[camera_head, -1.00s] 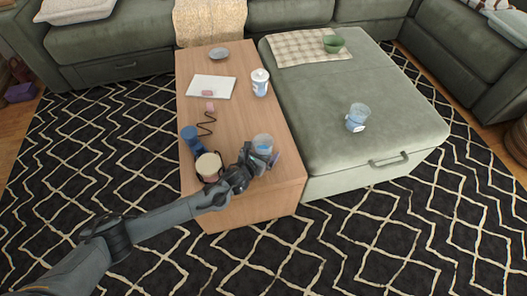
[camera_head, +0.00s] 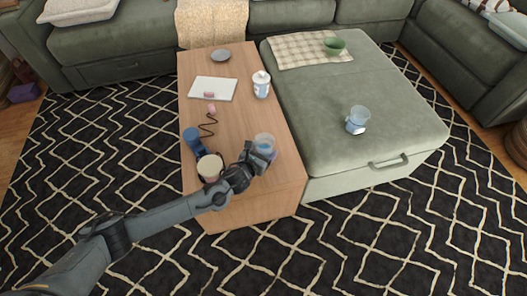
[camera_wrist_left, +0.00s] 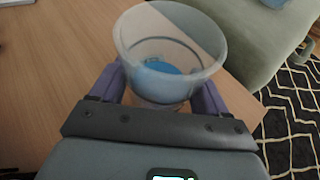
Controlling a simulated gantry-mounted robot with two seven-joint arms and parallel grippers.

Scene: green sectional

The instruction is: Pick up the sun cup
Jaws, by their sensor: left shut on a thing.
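A clear cup with blue on it (camera_head: 264,141) is over the near right part of the wooden coffee table (camera_head: 237,129). My left gripper (camera_head: 264,152) is shut on this cup; in the left wrist view the cup (camera_wrist_left: 170,50) is upright between the two fingers. I cannot tell whether its base touches the table, and no sun picture can be made out on it. A similar clear cup with blue (camera_head: 357,119) stands on the green ottoman. My right gripper is not in view.
A cream-topped cup (camera_head: 210,166) and a blue object (camera_head: 193,141) stand left of my gripper. A white lidded cup (camera_head: 261,84), a white pad (camera_head: 213,89) and a grey plate (camera_head: 221,55) are farther back. A green bowl (camera_head: 334,46) sits on the ottoman (camera_head: 330,95).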

